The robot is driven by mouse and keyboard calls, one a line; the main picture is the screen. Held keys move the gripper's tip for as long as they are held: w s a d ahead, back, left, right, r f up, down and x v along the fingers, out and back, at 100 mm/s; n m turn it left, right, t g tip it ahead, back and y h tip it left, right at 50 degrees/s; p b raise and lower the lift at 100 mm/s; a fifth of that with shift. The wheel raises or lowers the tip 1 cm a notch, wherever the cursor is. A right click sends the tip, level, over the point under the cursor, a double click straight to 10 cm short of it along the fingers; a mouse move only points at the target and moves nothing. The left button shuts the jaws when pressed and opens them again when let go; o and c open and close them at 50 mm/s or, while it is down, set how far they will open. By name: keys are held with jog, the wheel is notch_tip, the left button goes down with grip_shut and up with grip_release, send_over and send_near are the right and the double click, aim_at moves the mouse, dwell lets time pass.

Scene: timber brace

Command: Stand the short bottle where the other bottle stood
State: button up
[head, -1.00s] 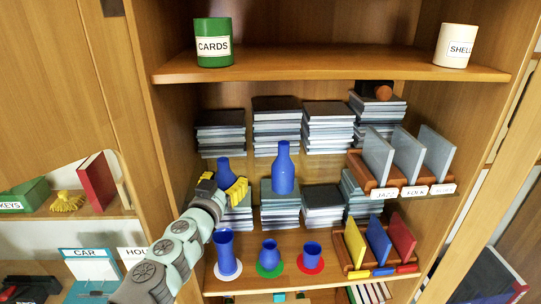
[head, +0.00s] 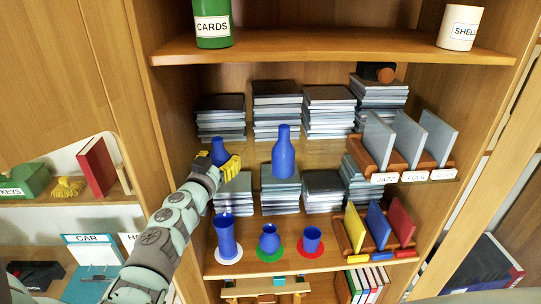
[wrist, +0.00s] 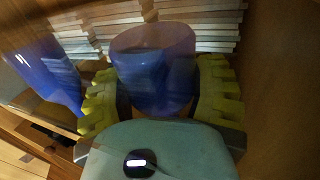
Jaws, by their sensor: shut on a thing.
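My gripper (head: 226,168) is shut on a short blue bottle (head: 218,151), at the left in front of the middle book stacks. In the wrist view the blue bottle (wrist: 155,72) is between the yellow finger pads and looks roughly upright. Its lower part is hidden by my gripper in the head view. A taller blue bottle (head: 283,158) stands upright on a middle stack of books, to the right of my gripper. A blurred blue shape (wrist: 42,68), probably that taller bottle, shows at the left of the wrist view.
Book stacks (head: 276,110) fill the back. Racks with folders (head: 378,225) stand right. The cabinet side is close at left.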

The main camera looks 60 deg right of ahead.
jog(key=shift+s, duration=0.1)
jog(key=shift+f, duration=0.15)
jog(key=o, duration=1.1)
jog(key=shift+c, duration=0.2)
jog(key=shift+r, duration=0.3)
jog(key=v, duration=0.4)
jog(key=b+v, duration=0.1)
jog(key=v, duration=0.1)
jog(key=shift+a+f, duration=0.15)
jog(key=shift+f, duration=0.1)
jog(key=shift+s+a+r, duration=0.1)
jog(key=shift+s+a, duration=0.15)
jog(key=shift+a, duration=0.25)
jog(key=shift+s, duration=0.1)
